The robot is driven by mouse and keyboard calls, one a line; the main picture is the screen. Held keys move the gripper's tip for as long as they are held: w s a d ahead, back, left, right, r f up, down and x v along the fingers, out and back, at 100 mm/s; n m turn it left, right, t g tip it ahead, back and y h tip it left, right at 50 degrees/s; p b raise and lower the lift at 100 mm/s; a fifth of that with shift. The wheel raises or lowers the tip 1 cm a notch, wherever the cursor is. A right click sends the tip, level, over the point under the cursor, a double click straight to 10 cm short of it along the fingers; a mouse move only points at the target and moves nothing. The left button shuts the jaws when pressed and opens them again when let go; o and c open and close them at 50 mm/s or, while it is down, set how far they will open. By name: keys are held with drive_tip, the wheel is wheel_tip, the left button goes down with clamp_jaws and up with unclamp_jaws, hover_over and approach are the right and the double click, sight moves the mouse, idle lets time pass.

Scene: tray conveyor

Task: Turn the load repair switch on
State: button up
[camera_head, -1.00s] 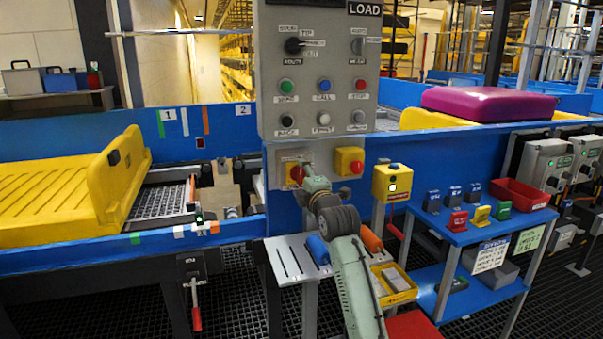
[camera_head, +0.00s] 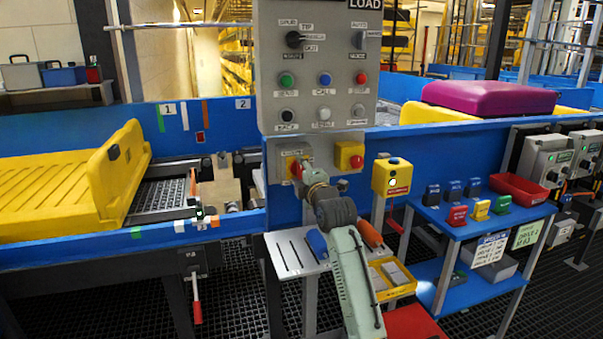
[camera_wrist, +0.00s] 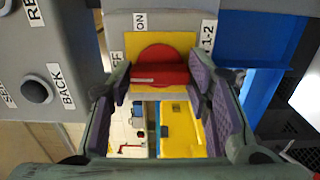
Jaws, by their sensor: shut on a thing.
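A red rotary switch (camera_wrist: 160,70) sits on a yellow square plate (camera_wrist: 133,42) on a grey box under the LOAD panel (camera_head: 318,95). In the wrist view its plate has an "ON" label above it, a label ending in "FF" at left and one ending in "1-2" at right. A white mark shows on the left half of the red handle, toward the "FF" label. My gripper (camera_wrist: 163,80) is shut on the handle, one finger at each end. In the head view the switch also shows (camera_head: 296,166), partly covered by my gripper (camera_head: 308,170).
A yellow box with a red button (camera_head: 349,156) is just right of the switch. A yellow post box (camera_head: 391,178) stands further right, beside a blue table (camera_head: 450,228) with small coloured blocks. A small shelf (camera_head: 291,257) with tools lies below my gripper.

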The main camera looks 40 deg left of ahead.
drive_tip(key=shift+c, duration=1.4)
drive_tip(key=shift+m, duration=0.3)
drive_tip(key=shift+m+p, duration=0.6)
drive_tip(key=shift+m, duration=8)
drive_tip(key=o, duration=1.2)
drive_tip(key=shift+c, duration=0.2)
